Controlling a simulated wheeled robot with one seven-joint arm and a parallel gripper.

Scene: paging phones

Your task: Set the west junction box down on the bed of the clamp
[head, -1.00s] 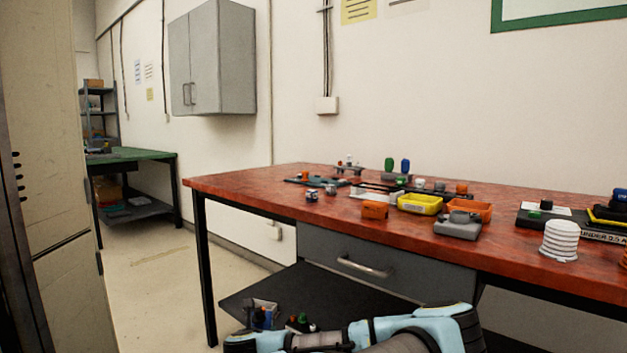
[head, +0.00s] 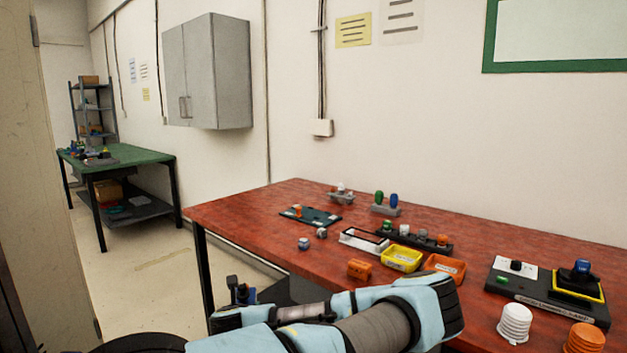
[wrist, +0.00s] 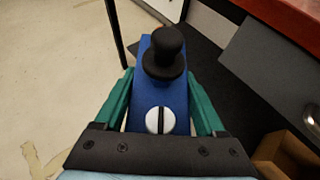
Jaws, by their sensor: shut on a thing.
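My gripper (wrist: 160,112) is shut on a blue box, taken to be the west junction box (wrist: 147,90), with a black knob and a white slotted dial on its face. Its green fingers press the box's two sides. In the wrist view, floor and a dark shelf show beneath and beyond the box. In the head view, a dark blue shape with a black knob (head: 238,290), apparently the box, shows past my arm at the bench's left front. I cannot tell which bench item is the clamp; a dark teal plate with an orange knob (head: 310,217) lies far left.
The red bench (head: 260,225) carries a yellow tray (head: 402,260), an orange tray (head: 444,267), an orange block (head: 359,269), a white ribbed cylinder (head: 515,323) and a black panel (head: 545,297). Its left front is mostly clear. A green bench (head: 125,156) stands at the back left.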

